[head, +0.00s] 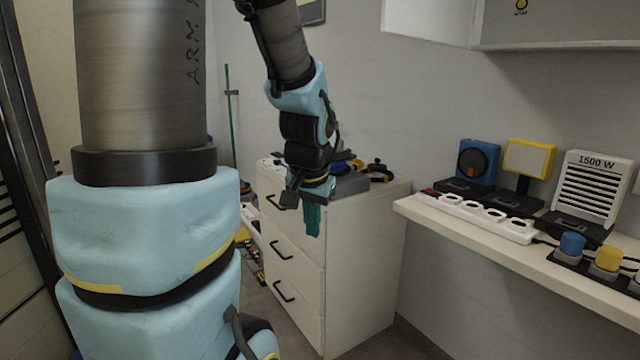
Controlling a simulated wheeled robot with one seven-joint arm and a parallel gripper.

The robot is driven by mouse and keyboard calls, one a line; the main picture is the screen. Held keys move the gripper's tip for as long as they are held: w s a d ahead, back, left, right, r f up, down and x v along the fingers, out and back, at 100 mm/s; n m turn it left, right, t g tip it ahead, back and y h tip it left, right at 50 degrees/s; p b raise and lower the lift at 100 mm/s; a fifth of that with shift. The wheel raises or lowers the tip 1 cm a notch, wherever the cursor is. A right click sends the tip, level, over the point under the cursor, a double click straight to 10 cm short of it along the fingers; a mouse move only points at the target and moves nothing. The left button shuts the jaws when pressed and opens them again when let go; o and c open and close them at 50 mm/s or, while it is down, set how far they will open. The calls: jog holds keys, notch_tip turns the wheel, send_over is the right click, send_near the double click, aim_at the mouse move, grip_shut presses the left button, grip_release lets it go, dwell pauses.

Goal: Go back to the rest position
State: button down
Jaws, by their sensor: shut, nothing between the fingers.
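My gripper (300,192) hangs at the end of my raised arm, in front of the white drawer cabinet (365,260) near the middle of the head view. It points downward and is small and dark in the picture. Its fingers look closed, with nothing seen held between them. A green thing (312,219) shows just below it against the cabinet front; I cannot tell whether they touch. My large arm links fill the left of the view.
Tools lie on the cabinet top. A white shelf (470,238) on the right bears a power strip (485,216), a blue device (478,163), a yellow-framed lamp (528,158) and a white heater (590,187). A wall cabinet (560,22) hangs above. Some floor shows between shelf and cabinet.

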jog(key=s+a+f+n+g, duration=0.2)
jog(key=s+a+f+n, duration=0.25)
jog(key=s+a, duration=0.2)
notch_tip(320, 180, up, 14)
jog(key=d+p, duration=0.1)
jog(key=p, duration=1.2)
jog(key=shift+d+f+p, duration=0.15)
jog(key=shift+p, duration=0.25)
jog(key=shift+m, duration=0.25)
